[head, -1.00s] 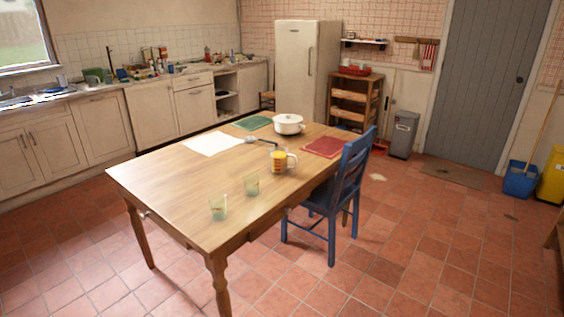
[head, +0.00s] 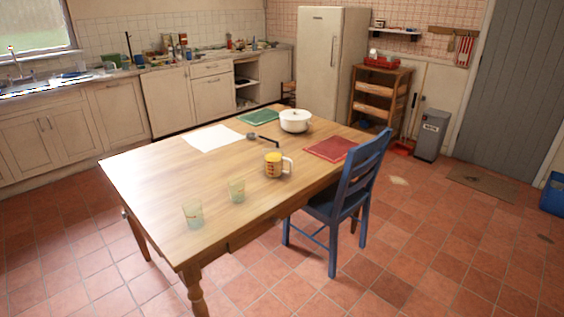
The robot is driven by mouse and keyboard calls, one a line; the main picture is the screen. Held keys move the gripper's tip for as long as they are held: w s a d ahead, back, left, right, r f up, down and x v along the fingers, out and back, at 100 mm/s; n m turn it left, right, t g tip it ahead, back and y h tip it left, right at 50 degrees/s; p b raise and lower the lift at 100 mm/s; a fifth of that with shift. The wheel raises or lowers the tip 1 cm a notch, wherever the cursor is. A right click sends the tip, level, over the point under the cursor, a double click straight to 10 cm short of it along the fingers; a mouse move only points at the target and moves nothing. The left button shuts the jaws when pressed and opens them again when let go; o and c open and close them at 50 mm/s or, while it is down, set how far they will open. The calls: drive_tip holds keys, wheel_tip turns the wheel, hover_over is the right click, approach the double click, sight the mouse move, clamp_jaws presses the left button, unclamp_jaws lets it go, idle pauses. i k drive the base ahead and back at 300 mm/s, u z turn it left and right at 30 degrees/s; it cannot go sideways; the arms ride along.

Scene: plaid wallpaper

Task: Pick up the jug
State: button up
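The jug (head: 273,165) is a clear measuring jug with yellow-orange contents and a pale handle on its right side. It stands upright on the wooden table (head: 160,180), right of the middle, near the edge by the blue chair. Nothing covers it in the head view. My gripper is not in view.
Two glasses (head: 193,214) (head: 237,191) stand left of the jug. A ladle (head: 262,140), white pot (head: 295,121), red mat (head: 331,149), green mat (head: 259,117) and paper (head: 210,138) lie behind. A blue chair (head: 345,195) blocks the right side. The front floor is clear.

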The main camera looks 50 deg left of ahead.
sight(277, 164)
drive_tip(key=u, duration=0.1)
drive_tip(key=i, duration=0.8)
drive_tip(key=u, duration=0.55)
drive_tip(key=i, duration=0.55)
drive_tip(key=u, duration=0.95)
drive_tip(key=i, duration=0.7)
drive_tip(key=u, duration=0.4)
drive_tip(key=k, duration=0.95)
drive_tip(key=u, duration=0.1)
drive_tip(key=i, duration=0.25)
drive_tip(key=u, duration=0.05)
